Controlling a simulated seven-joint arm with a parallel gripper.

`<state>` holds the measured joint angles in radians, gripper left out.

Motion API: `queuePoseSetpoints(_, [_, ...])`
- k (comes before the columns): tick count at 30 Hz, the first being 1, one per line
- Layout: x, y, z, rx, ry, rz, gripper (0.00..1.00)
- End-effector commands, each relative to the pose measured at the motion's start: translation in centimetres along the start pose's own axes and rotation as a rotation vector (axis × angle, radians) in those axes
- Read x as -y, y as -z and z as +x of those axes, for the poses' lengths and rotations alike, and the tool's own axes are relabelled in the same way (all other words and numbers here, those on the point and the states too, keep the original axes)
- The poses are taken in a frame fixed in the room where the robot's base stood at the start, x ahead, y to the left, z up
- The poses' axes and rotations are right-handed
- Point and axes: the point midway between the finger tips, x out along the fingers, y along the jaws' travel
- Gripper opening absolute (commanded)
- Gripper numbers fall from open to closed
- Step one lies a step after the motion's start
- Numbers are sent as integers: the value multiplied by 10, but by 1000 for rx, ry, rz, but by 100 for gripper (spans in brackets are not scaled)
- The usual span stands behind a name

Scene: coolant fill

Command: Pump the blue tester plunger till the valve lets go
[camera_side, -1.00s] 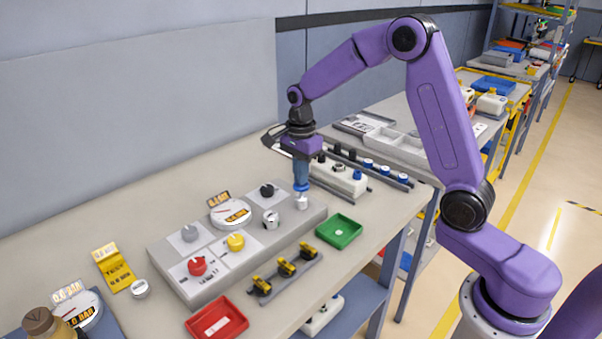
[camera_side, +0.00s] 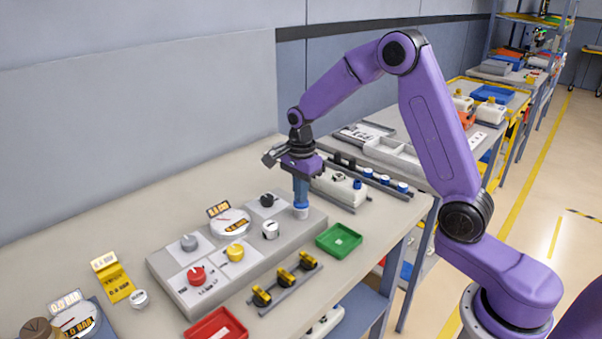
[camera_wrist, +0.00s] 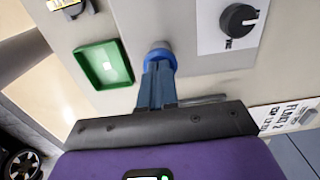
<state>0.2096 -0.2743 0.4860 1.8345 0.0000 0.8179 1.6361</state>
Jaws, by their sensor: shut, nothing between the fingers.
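The blue tester plunger (camera_side: 300,212) stands at the right end of the grey panel (camera_side: 215,290). Its blue cap (camera_wrist: 160,56) shows in the wrist view at the end of my fingers. My gripper (camera_side: 300,204) is shut and points straight down, with its blue-grey fingertips on top of the cap. Nothing is held between the fingers. The cap sits low, close to the panel top, and little of the pale body below it shows. The contact itself is partly hidden by the fingers. A round gauge (camera_side: 229,223) with a small display is on the panel.
Red (camera_side: 196,274), yellow (camera_side: 235,250) and black (camera_side: 268,200) knobs share the panel. A green tray (camera_side: 339,240) lies just right of it. A rail with yellow-and-black pieces (camera_side: 285,278) and a red tray (camera_side: 216,327) lie in front. A white unit (camera_side: 338,186) stands behind.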

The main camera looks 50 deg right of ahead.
Motion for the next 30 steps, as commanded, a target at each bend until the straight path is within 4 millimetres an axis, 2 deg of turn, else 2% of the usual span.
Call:
queuePoseSetpoints(5, [-1, 0, -18, 0, -2, -1, 0])
queuePoseSetpoints(15, [0, 0, -89, 0, 5, 0, 0])
queuePoseSetpoints(21, [0, 0, -122, 0, 5, 1, 0])
queuePoseSetpoints(25, [0, 0, -134, 0, 3, 0, 0])
queuePoseSetpoints(30, [0, 0, -140, 0, 1, 0, 0])
